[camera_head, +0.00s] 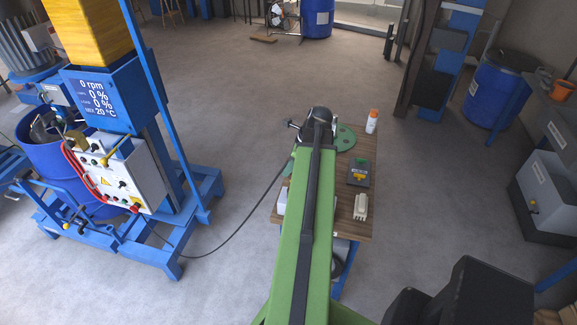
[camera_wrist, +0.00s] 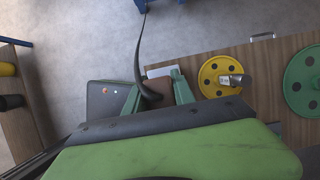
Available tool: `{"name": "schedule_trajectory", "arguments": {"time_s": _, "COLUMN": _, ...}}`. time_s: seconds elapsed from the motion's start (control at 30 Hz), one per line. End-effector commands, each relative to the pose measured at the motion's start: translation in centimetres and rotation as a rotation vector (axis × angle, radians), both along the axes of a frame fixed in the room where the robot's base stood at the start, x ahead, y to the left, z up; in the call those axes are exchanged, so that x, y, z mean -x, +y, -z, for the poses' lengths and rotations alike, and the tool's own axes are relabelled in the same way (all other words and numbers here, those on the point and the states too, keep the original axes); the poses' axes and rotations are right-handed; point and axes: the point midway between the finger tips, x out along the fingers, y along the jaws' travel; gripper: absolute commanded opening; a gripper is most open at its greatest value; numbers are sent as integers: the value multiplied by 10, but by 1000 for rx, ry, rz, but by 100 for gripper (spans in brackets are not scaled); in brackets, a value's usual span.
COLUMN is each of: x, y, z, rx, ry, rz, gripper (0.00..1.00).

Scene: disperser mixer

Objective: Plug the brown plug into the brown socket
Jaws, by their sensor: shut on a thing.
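In the wrist view my gripper (camera_wrist: 156,94) has two green fingers shut on the brown plug (camera_wrist: 153,84). The plug is small, and much of it is hidden by the fingers and its cable. A black cable (camera_wrist: 140,48) runs from it toward the top of the picture. In the head view the cable (camera_head: 234,238) runs from the blue machine across the floor to the table, and my own arm hides the plug and fingers. A dark box (camera_wrist: 101,105) with small orange and white spots lies just left of my gripper. I cannot make out a brown socket.
The wooden table (camera_head: 338,226) carries a white bottle (camera_head: 372,121), a dark box with green and yellow parts (camera_head: 359,172) and a beige device (camera_head: 361,206). Yellow (camera_wrist: 217,76) and green discs (camera_wrist: 303,80) lie right of my gripper. The blue mixer (camera_head: 118,185) stands left.

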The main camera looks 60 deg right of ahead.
Motion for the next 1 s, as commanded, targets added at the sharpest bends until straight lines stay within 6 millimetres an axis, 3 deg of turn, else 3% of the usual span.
{"name": "schedule_trajectory", "arguments": {"time_s": 0.43, "x": 0, "y": 0, "z": 50, "rx": 0, "ry": 0, "rz": 1, "gripper": 0}}
{"name": "schedule_trajectory", "arguments": {"time_s": 1.0, "x": 0, "y": 0, "z": 54, "rx": 0, "ry": 0, "rz": 1, "gripper": 0}}
